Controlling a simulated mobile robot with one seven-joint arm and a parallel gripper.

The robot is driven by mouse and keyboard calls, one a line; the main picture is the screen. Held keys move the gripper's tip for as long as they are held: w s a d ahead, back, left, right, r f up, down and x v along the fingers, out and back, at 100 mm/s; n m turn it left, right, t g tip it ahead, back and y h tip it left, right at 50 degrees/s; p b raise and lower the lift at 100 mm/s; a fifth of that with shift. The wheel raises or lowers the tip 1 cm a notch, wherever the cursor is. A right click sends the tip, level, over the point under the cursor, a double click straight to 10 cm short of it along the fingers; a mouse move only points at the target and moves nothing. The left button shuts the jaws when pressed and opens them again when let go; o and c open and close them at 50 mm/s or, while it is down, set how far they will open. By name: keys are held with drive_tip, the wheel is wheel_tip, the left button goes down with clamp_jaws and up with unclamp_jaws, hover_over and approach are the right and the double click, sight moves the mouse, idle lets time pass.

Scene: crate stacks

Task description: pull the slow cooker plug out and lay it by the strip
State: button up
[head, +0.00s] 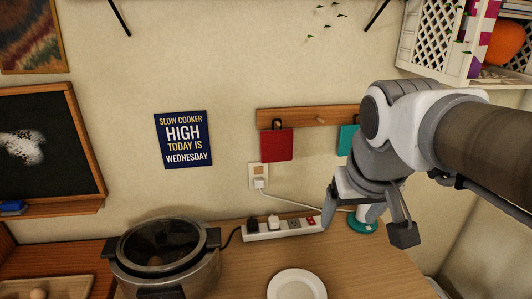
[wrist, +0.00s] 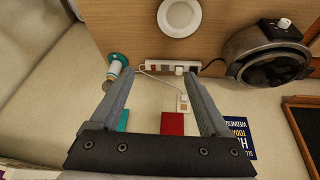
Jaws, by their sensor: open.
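The slow cooker (head: 165,258) stands on the counter at the lower left, and at the upper right of the wrist view (wrist: 268,62). Its dark cord runs to a black plug (head: 252,224) at the left end of the white power strip (head: 285,228). A white plug (head: 273,221) sits beside the black one. The strip also shows in the wrist view (wrist: 160,66), with the black plug (wrist: 194,68) at its right end. My gripper (wrist: 158,76) is open and empty. In the head view my gripper (head: 365,218) hangs right of the strip, apart from the plugs.
A white plate (head: 297,285) lies in front of the strip. A teal-and-white object (head: 362,222) stands behind my gripper. A wall outlet (head: 259,178) feeds the strip's white cord. A red cloth (head: 277,145) hangs above. Bare counter (head: 350,265) lies right of the plate.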

drive_tip(key=w+a+r+n+g, duration=0.15)
drive_tip(key=w+a, duration=0.25)
drive_tip(key=w, duration=0.8)
drive_tip(key=g+p, duration=0.3)
drive_tip(key=p, duration=0.1)
hover_over(252, 222)
wheel_tip(252, 222, down, 27)
drive_tip(key=shift+f, duration=0.65)
drive_tip(key=shift+f, duration=0.1)
wheel_tip(252, 222, down, 8)
drive_tip(key=b, duration=0.4)
drive_tip(key=shift+b, duration=0.4)
drive_tip(key=shift+f+b, duration=0.45)
drive_tip(key=shift+b, duration=0.05)
